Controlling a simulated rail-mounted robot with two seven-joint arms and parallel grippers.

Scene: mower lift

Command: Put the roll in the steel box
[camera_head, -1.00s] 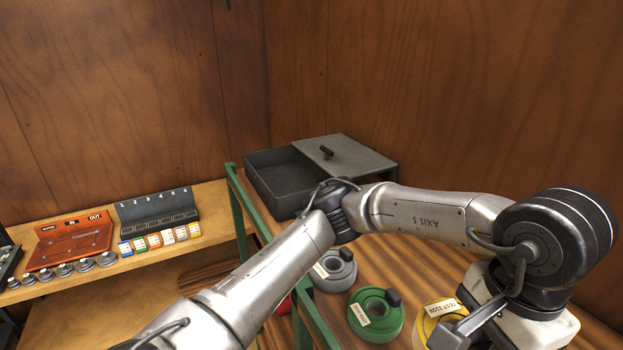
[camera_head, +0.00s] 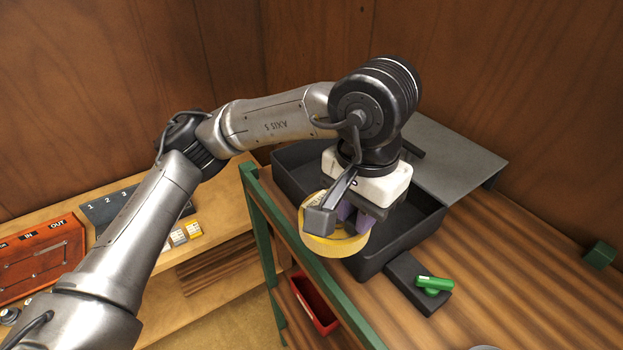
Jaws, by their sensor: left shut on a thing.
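The yellow roll (camera_head: 318,246) hangs from my left gripper (camera_head: 348,220), which is shut on it. The roll is over the left front part of the dark steel box (camera_head: 432,222), at about the height of its rim or above; I cannot tell the exact height. The box is open on its left half, and a grey lid (camera_head: 455,165) with a dark handle lies to its right. My gripper and wrist hide part of the box's inside. My right gripper is not in view.
A green rail (camera_head: 305,252) runs along the left edge of the wooden bench (camera_head: 510,270). A dark block with a green piece (camera_head: 433,285) lies in front of the box. A red bin (camera_head: 313,305) is below the rail. An orange case (camera_head: 40,258) is on the left shelf.

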